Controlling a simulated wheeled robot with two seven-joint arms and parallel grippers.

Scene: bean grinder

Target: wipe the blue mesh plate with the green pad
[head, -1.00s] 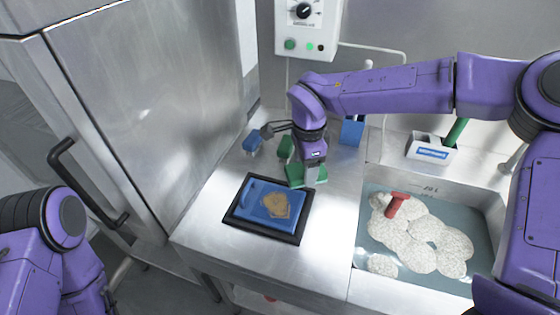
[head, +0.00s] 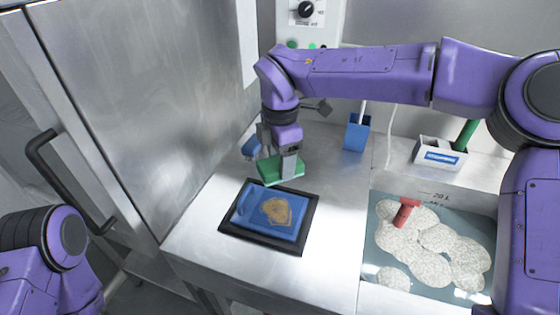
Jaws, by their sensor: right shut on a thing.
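The blue mesh plate (head: 262,228) lies in a black frame (head: 228,229) on the steel counter. A tan-brown patch (head: 275,211) covers part of its middle. My right gripper (head: 286,170) comes down from above and is shut on the green pad (head: 281,173). The pad is held flat just beyond the plate's far edge. I cannot tell whether the pad touches the frame or counter. My left arm shows at the lower left, but its gripper is out of view.
Behind stand a blue cup (head: 356,132) and a white holder (head: 440,152) with a green handle. A blue item (head: 251,147) sits left of my right gripper. A steel cabinet (head: 140,100) bounds the left.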

